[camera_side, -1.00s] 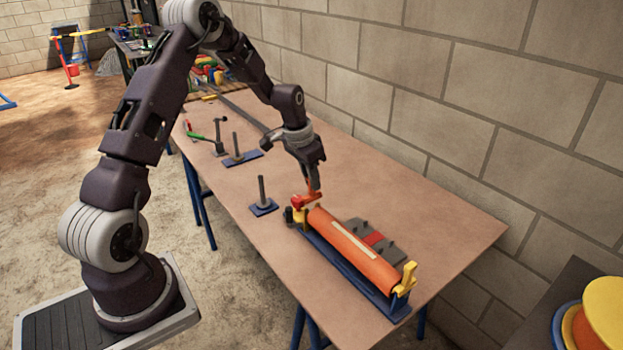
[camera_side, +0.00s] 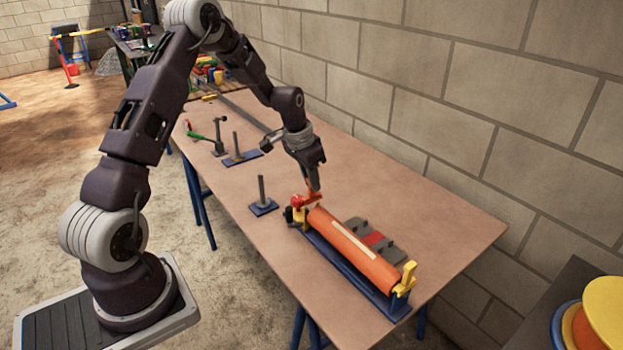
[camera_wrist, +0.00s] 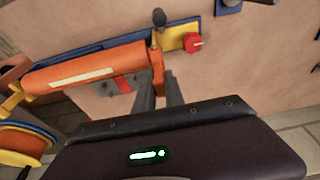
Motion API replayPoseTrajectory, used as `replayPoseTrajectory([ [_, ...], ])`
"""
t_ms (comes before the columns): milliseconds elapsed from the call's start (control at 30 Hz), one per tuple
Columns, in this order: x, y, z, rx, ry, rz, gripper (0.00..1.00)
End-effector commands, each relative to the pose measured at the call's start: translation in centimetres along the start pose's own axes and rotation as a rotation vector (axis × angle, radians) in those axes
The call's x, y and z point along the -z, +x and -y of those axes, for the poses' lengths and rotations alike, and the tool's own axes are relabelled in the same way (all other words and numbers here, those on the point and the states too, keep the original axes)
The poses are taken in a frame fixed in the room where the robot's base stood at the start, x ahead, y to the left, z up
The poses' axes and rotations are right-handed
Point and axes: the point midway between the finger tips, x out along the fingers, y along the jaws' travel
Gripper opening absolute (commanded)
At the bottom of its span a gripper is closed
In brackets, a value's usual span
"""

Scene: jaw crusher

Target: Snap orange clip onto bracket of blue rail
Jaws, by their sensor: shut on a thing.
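The blue rail (camera_side: 345,268) lies on the table and carries an orange roller (camera_side: 352,248). A yellow bracket (camera_side: 300,215) stands at its far end, beside a red knob (camera_side: 297,201); another yellow bracket (camera_side: 405,279) stands at the near end. My gripper (camera_side: 315,187) is above the far bracket, shut on the orange clip (camera_side: 311,196). In the wrist view the clip (camera_wrist: 157,66) shows at the fingertips, by the roller's end and close to the yellow bracket (camera_wrist: 173,40). Whether clip and bracket touch, I cannot tell.
A grey block with a red part (camera_side: 374,239) lies behind the roller, near the wall. A post on a blue base (camera_side: 263,206) stands left of the rail. Further posts and a green-handled tool (camera_side: 197,136) are farther back. The table's front right is clear.

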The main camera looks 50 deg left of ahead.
Motion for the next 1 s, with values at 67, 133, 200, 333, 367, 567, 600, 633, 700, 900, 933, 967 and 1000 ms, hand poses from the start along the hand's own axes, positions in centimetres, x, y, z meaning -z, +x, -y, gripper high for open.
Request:
replayPoseTrajectory([
  [67,-0.1,0.2,0.0,0.000,0.000,0.001,0.00],
  [133,-0.1,0.4,0.0,0.000,0.000,0.001,0.00],
  [200,-0.1,0.5,0.0,0.000,0.000,0.000,0.00],
  [333,-0.2,0.9,0.0,0.000,0.000,0.000,0.00],
  [367,-0.2,0.9,0.0,0.000,0.000,0.000,0.00],
  [567,-0.4,1.4,0.0,0.000,0.000,0.001,0.00],
  [600,-0.4,1.5,0.0,0.000,0.000,0.001,0.00],
  [633,-0.4,1.6,0.0,0.000,0.000,0.000,0.00],
  [700,-0.5,1.8,0.0,0.000,0.000,0.000,0.00],
  [900,-0.5,2.1,0.0,0.000,0.000,-0.001,0.00],
  [933,-0.5,2.0,0.0,0.001,0.000,-0.001,0.00],
  [967,-0.5,2.0,0.0,0.001,0.000,-0.001,0.00],
  [1000,-0.5,1.9,0.0,0.001,0.000,-0.001,0.00],
])
